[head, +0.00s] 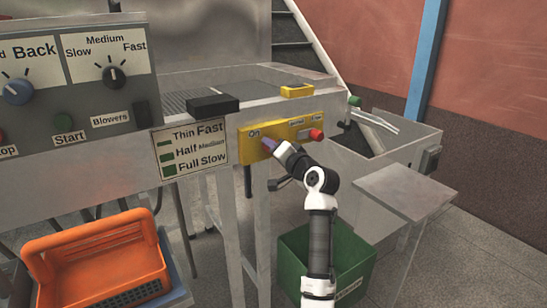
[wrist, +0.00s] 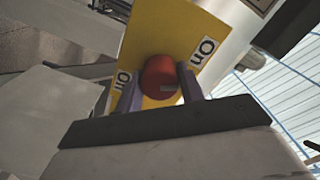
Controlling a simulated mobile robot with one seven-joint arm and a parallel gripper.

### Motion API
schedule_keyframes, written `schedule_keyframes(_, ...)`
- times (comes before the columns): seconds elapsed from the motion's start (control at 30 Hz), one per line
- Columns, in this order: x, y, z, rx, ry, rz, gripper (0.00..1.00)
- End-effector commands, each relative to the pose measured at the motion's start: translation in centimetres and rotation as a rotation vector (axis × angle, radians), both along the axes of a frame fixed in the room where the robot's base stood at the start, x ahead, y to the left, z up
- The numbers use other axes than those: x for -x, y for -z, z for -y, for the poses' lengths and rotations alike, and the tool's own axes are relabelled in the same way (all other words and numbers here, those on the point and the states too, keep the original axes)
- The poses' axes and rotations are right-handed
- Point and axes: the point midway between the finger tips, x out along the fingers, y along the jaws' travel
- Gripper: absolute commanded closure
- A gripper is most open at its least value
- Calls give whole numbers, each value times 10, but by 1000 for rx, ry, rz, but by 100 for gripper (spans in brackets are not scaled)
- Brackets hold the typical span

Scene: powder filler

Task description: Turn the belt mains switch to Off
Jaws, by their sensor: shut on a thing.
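The belt mains switch is a red knob (wrist: 160,77) on a yellow panel (wrist: 157,30), with an On label (wrist: 205,50) at upper right and an Off label (wrist: 122,80) at left in the wrist view. My gripper (wrist: 160,90) has its two purple fingers on either side of the knob, shut on it. A small pale mark shows on the knob's near side; its pointing direction is unclear. In the head view my gripper (head: 270,145) is at the left part of the yellow panel (head: 285,145), below the On label (head: 254,133), and the knob is hidden behind it.
A red button (head: 316,134) sits at the panel's right end. A control box (head: 105,100) with dials is at left. An orange basket (head: 95,265) stands lower left, and a green bin (head: 335,255) is below the panel. A metal ledge (head: 405,190) juts out at right.

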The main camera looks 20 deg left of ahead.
Motion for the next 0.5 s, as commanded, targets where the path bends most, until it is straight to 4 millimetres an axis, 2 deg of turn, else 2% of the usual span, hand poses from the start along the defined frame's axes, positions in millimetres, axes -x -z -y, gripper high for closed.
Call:
schedule_keyframes(0.03, 0, 4, 1, 25, 1, 31, 85)
schedule_keyframes(0.5, 0, 3, 0, 184, -2, 231, 85)
